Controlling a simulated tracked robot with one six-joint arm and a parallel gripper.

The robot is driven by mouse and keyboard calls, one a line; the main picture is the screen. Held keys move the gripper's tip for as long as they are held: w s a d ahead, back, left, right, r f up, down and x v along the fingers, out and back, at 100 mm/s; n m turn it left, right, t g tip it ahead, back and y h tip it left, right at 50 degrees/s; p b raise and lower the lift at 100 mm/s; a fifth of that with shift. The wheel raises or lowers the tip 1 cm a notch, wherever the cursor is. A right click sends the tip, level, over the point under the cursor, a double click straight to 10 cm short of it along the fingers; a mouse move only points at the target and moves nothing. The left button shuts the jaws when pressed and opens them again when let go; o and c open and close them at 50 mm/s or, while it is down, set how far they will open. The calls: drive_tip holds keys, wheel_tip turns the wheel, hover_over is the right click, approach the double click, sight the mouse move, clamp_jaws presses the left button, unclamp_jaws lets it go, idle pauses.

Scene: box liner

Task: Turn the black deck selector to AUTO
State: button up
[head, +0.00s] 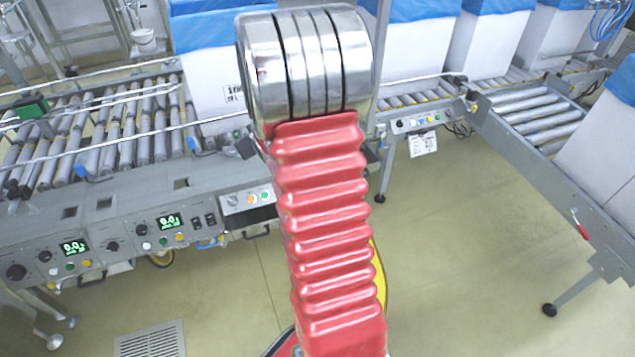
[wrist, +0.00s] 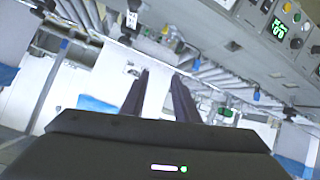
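Roller conveyors (head: 100,130) run behind the panels. White boxes with blue liners (head: 413,45) stand along the line. A side conveyor (head: 540,115) with a red-handled lever (head: 580,226) is at right. A small panel (head: 420,122) sits right of my arm. The floor (head: 470,250) is open.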

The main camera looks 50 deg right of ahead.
drive_tip(key=s+d+f+m+t+h, duration=0.1)
drive_tip(key=s+d+f, duration=0.1)
drive_tip(key=d+f, duration=0.6)
drive_tip(key=s+d+f+t, duration=0.1)
drive_tip(key=s+d+f, duration=0.2)
drive_tip(key=d+f, duration=0.45)
drive_tip(key=s+f+m+t+h, duration=0.3)
drive_tip(key=s+f, duration=1.2)
drive_tip(key=f, duration=0.2)
drive_tip(key=shift+d+f, duration=0.3)
drive_tip(key=shift+w, duration=0.15)
drive_tip(key=x, duration=1.3)
drive_tip(key=shift+w+d, duration=0.25)
drive_tip(key=shift+r, duration=0.1)
drive_tip(key=shift+c, duration=0.5)
